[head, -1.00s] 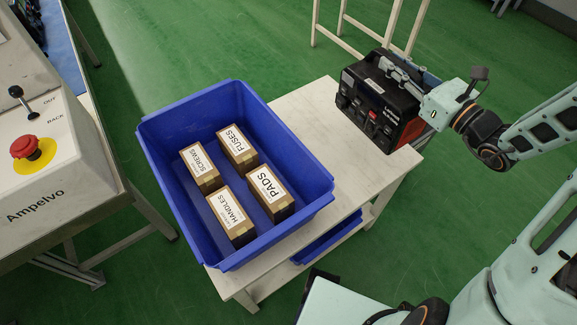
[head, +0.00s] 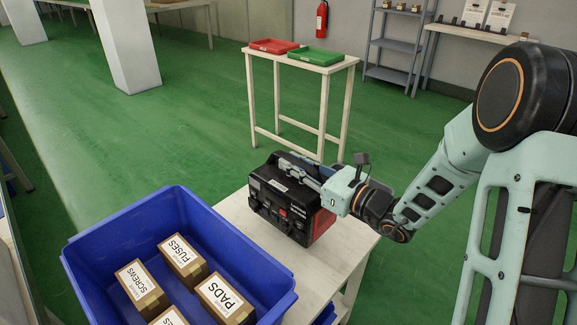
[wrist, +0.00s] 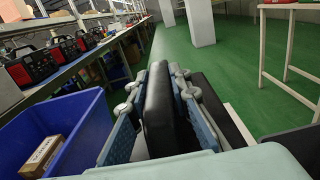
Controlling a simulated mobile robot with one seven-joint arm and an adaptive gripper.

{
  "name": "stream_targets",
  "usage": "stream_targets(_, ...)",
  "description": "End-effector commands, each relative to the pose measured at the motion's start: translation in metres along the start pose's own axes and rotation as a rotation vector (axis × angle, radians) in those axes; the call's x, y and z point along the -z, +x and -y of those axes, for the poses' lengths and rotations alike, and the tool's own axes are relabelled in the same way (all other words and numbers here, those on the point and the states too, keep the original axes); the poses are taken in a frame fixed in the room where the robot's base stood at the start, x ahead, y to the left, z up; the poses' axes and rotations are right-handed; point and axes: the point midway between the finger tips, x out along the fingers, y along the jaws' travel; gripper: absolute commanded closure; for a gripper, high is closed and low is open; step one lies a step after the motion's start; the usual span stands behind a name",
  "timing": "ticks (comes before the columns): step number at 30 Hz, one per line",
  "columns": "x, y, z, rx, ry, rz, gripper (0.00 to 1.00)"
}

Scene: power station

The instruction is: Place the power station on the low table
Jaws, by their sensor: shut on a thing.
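The power station (head: 282,207) is a black box with red sides and a top handle. In the head view it is at the right part of a low white table (head: 319,272), beside a blue bin. I cannot tell whether its base touches the tabletop. My gripper (head: 300,172) is shut on the top handle. In the wrist view the black handle (wrist: 158,112) is between the two blue-padded fingers. The far underside of the power station is hidden.
The blue bin (head: 270,270) holds several labelled boxes close to the left of the power station. A taller white table (head: 345,75) with red (head: 273,46) and green (head: 315,56) trays stands behind. Green floor lies open between. The wrist view shows several similar units (wrist: 35,65) on a bench.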

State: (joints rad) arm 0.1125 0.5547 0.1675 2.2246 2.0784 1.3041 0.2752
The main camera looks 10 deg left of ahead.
Motion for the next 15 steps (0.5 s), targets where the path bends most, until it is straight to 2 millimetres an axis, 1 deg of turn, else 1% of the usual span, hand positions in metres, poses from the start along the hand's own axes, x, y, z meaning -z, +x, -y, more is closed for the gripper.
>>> stream_targets(4, 0.012, 0.002, 0.001, -0.002, -0.006, 0.016, 1.00)
stream_targets(11, 0.021, 0.002, 0.001, -0.002, -0.007, 0.018, 1.00)
stream_targets(15, 0.035, 0.002, 0.001, -0.002, -0.005, 0.016, 1.00)
